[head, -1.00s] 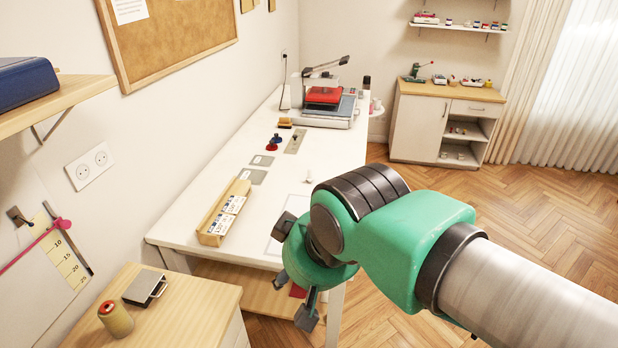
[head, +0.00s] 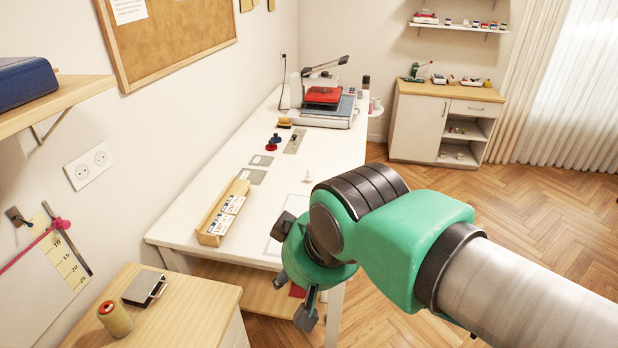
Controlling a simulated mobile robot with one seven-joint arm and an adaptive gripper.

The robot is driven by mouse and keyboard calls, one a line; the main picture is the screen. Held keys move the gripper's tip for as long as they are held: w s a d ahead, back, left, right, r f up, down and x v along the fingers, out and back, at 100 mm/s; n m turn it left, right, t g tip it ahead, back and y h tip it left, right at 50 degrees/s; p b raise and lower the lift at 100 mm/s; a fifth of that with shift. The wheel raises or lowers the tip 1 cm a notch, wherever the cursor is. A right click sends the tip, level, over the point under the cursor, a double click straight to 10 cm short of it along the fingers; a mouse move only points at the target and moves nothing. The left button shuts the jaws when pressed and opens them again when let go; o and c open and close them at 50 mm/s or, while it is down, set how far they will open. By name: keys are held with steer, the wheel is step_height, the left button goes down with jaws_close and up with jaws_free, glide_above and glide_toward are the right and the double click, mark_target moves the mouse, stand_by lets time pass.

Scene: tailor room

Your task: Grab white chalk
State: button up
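A small white object (head: 308,175) stands on the white table (head: 205,172), just above my arm in the head view. It is too small to tell for sure whether it is the white chalk. My gripper (head: 294,299) hangs pointing down at the table's near right edge, lower in the picture than this object. Its two fingers are apart, with nothing visible between them. My wrist hides part of the tabletop.
A wooden box with white labelled packets (head: 212,233) lies on the table's left side. Grey plates (head: 258,168), red and blue items (head: 272,145) and a press-like machine (head: 325,105) stand farther back. A wooden cabinet (head: 190,310) stands in front. Floor at right is clear.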

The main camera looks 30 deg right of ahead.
steer(key=w+d+r+m+g+p, duration=0.1)
steer(key=w+d+r+p, duration=0.3)
steer(key=w, duration=0.6)
steer(key=w+d+r+p, duration=0.1)
steer(key=w+d+r, duration=0.3)
steer(key=w, duration=0.5)
steer(key=w+d+r+m+g+p, duration=0.1)
steer(key=w+d+r+p, duration=0.1)
steer(key=w+r, duration=0.6)
steer(key=w+d+f+m+g+p, duration=0.1)
steer(key=w+d+f+p, duration=0.15)
steer(key=w+d, duration=0.55)
steer(key=w+d+f+m+p, duration=0.1)
steer(key=w+d+f+p, duration=0.2)
steer(key=w, duration=0.9)
steer(key=w+d+f+g+p, duration=0.1)
steer(key=w+d+f, duration=0.3)
steer(key=d+f, duration=0.3)
steer(key=w+d+f+m+p, duration=0.1)
steer(key=w+d+f+p, duration=0.1)
steer(key=w+d+f, duration=0.3)
steer(key=w+d+f+m+g+p, duration=0.1)
steer(key=w+d+f, duration=0.3)
steer(key=d+f, duration=0.6)
steer(key=shift+w+f+g+p, duration=0.3)
steer(key=shift+f+p, duration=0.4)
steer(key=shift+f, duration=0.1)
steer(key=shift+f, duration=0.1)
